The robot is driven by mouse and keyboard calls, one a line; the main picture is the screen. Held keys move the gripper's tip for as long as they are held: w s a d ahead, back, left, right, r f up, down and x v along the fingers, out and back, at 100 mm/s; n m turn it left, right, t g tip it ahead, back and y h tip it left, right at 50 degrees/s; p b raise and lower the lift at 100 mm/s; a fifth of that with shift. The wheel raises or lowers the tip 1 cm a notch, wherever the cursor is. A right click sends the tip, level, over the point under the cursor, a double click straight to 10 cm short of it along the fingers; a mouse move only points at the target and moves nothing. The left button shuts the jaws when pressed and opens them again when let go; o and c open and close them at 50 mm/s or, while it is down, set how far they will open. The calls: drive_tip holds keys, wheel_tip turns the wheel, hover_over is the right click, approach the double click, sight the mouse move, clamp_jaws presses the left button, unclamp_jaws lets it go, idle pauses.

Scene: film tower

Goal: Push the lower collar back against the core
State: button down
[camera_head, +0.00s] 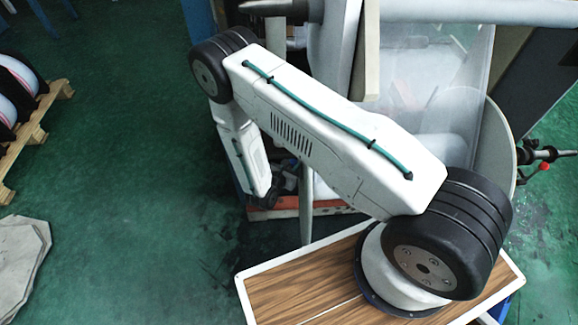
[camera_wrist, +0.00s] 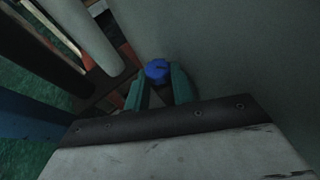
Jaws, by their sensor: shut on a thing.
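In the wrist view my gripper (camera_wrist: 160,82) has its two teal fingers close on either side of a small round blue piece (camera_wrist: 157,70). It is shut on this piece, which sits between the fingertips. I cannot tell whether the blue piece belongs to the lower collar. A large grey surface (camera_wrist: 250,50) rises close beside the fingers on the right. In the head view my arm reaches down on the left side of the machine, and the fingertips and what they hold cannot be made out. I cannot clearly identify the collar or core in either view.
Translucent film (camera_head: 440,75) hangs behind my arm. A rod with a red knob (camera_head: 545,166) sticks out on the right. A pale post (camera_wrist: 88,38) and dark bars stand left of the fingers. A wooden pallet (camera_head: 38,118) bears rolls at far left. Green floor between is clear.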

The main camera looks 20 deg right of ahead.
drive_tip(key=shift+s+d, duration=0.1)
drive_tip(key=shift+d, duration=0.1)
drive_tip(key=shift+d, duration=0.15)
drive_tip(key=c, duration=1.1)
unclamp_jaws()
drive_tip(key=shift+s+d, duration=0.1)
